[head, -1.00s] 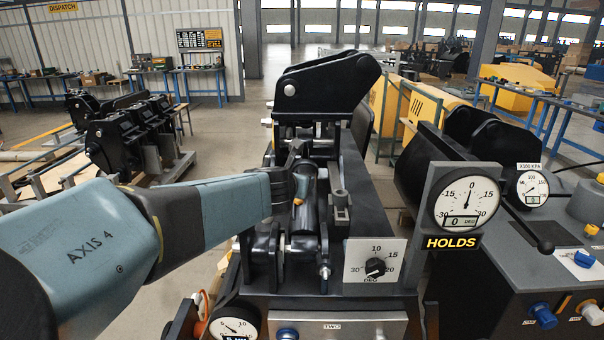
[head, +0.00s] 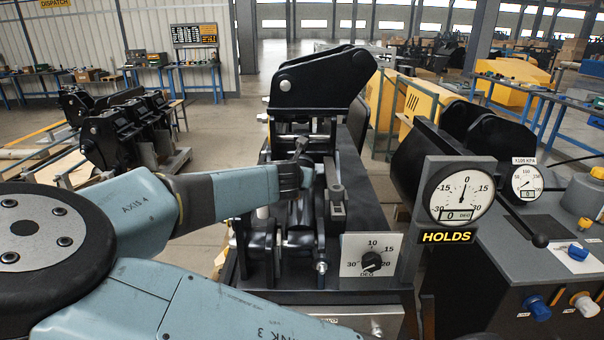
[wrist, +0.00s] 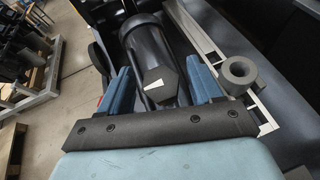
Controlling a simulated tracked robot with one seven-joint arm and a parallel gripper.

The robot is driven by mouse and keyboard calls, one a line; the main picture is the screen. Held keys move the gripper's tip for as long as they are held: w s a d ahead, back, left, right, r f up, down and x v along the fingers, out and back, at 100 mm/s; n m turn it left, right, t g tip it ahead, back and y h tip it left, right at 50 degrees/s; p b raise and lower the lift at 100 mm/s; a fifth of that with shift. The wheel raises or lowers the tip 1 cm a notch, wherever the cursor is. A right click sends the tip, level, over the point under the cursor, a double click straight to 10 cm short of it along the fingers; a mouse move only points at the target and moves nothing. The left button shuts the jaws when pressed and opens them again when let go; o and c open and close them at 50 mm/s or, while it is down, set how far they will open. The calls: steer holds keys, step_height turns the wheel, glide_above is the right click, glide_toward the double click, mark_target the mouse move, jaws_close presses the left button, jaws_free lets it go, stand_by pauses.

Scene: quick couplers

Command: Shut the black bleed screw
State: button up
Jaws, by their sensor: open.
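A black hexagonal head with a white wedge mark (wrist: 158,86), which looks like the bleed screw, sits at the near end of a black cylinder (wrist: 150,50) in the wrist view. My gripper (wrist: 160,88) is open. Its two blue fingers stand apart, one left and one right of the hexagonal head, with gaps visible. In the head view my gripper (head: 306,178) is over the black coupler rig, and the arm hides the screw there. Whether the fingertips are level with the head in depth I cannot tell.
A grey round post (wrist: 237,72) on a light rail stands close right of the right finger. The gauge above the HOLDS sign (head: 461,192) reads near 0. A dial panel (head: 370,255) fronts the rig. A pump bench with blue and white knobs (head: 539,308) stands right.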

steer(key=shift+c, duration=0.4)
steer(key=shift+d, duration=0.1)
steer(key=c, duration=0.9)
